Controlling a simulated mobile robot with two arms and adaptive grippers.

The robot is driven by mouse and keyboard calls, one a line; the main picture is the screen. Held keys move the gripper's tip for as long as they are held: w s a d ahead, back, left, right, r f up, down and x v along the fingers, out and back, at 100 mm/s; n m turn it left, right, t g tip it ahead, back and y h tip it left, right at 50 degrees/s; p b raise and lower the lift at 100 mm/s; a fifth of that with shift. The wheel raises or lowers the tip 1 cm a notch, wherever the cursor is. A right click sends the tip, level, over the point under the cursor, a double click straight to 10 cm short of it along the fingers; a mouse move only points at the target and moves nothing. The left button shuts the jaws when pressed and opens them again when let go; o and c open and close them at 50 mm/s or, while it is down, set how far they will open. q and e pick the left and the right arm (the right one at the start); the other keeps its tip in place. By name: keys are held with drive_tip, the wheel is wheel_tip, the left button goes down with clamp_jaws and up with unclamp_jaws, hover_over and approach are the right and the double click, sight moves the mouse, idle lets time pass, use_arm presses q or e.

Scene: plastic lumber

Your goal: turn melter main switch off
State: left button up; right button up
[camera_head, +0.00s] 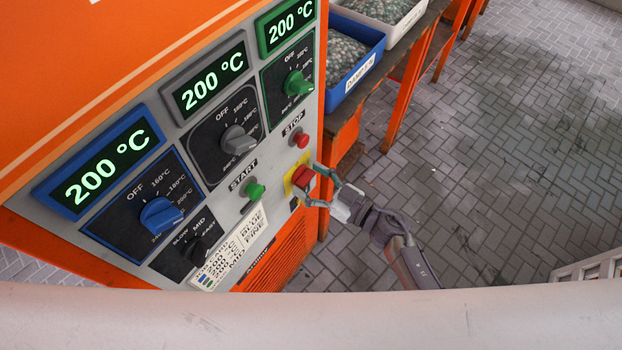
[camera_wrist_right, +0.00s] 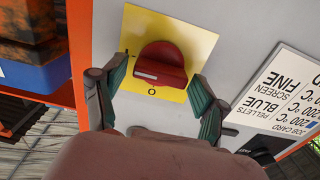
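The main switch is a red rotary knob (camera_head: 303,176) on a yellow plate, low on the right side of the grey control panel. In the right wrist view the red knob (camera_wrist_right: 163,62) shows on its yellow plate (camera_wrist_right: 205,42), with an "O" mark below the knob. My right gripper (camera_head: 315,185) is in front of the switch, fingers spread. In the wrist view my right gripper (camera_wrist_right: 160,80) has one green-tipped finger on each side of the knob, with visible gaps to it. Whether it touches the knob anywhere is not clear. My left gripper is not in view.
The panel also holds a red STOP button (camera_head: 301,139), a green START button (camera_head: 255,191), and blue (camera_head: 160,215), grey (camera_head: 237,139) and green (camera_head: 297,83) dials under displays reading 200 °C. A blue pellet bin (camera_head: 366,70) stands on a bench behind.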

drive_tip(key=c, duration=0.8)
drive_tip(key=shift+n, duration=0.3)
drive_tip(key=n, duration=0.2)
drive_tip(key=shift+n, duration=0.3)
drive_tip(key=n, duration=0.2)
drive_tip(key=shift+f+n, duration=0.1)
drive_tip(key=shift+n, duration=0.2)
drive_tip(key=shift+s+a+f+n+b, duration=0.1)
drive_tip(key=shift+n+b, duration=1.15)
drive_tip(key=shift+n, duration=1.75)
drive_tip(key=shift+s+f+n+b, duration=0.1)
drive_tip(key=shift+n+b, duration=1.15)
drive_tip(key=shift+n, duration=1.75)
